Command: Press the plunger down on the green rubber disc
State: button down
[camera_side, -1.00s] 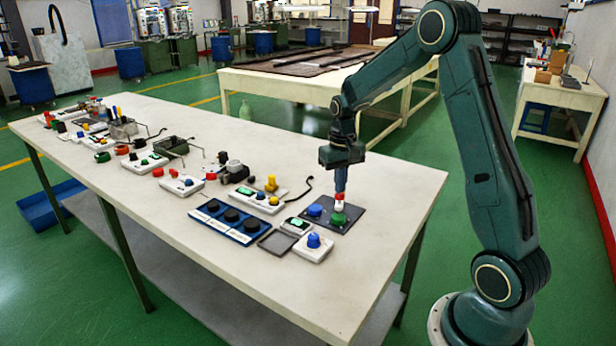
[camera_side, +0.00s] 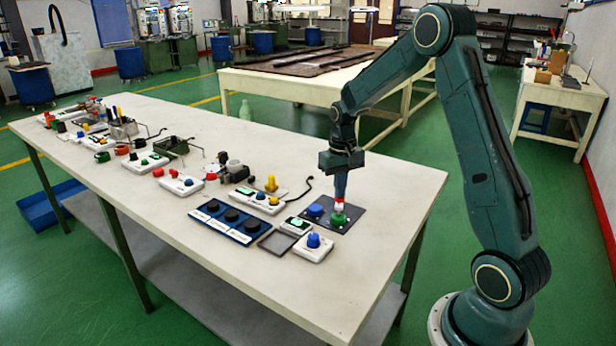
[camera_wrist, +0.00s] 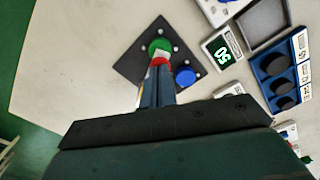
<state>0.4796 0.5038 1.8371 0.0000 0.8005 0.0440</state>
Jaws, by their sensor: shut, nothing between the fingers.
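The green rubber disc (camera_side: 340,218) sits on a small dark plate (camera_side: 352,222) near the right end of the bench. It also shows in the wrist view (camera_wrist: 158,44). My gripper (camera_side: 341,197) points down just above the disc, with its fingers closed together. In the wrist view my gripper (camera_wrist: 160,66) reaches over the disc's near edge. A white piece (camera_side: 339,207) lies between the red band at the fingertips and the disc. I cannot tell whether it is the plunger or part of the tips, or whether it touches the disc.
A blue knob (camera_side: 314,210) stands on the same plate, close left of the disc. The bench right of the plate is clear.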

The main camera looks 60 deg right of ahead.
jog(key=shift+f, duration=0.2)
jog(key=shift+r, duration=0.15)
notch_tip(320, 180, up, 11)
jog(key=shift+r, duration=0.2)
dwell(1.5)
dwell(0.4)
jog(key=s+a+r+n+t, duration=0.1)
jog(key=s+a+r+n, duration=0.1)
jog(key=s+a+r, duration=0.4)
jog(key=s+a+r+n+t, duration=0.1)
jog(key=s+a+r+t, duration=0.1)
jog(key=s+a, duration=0.35)
jog(key=s+a+f+n+t, duration=0.2)
jog(key=s+a+n, duration=0.1)
jog(key=s+a, duration=0.6)
jog(key=shift+s+t, duration=0.3)
jog(key=shift+s, duration=0.4)
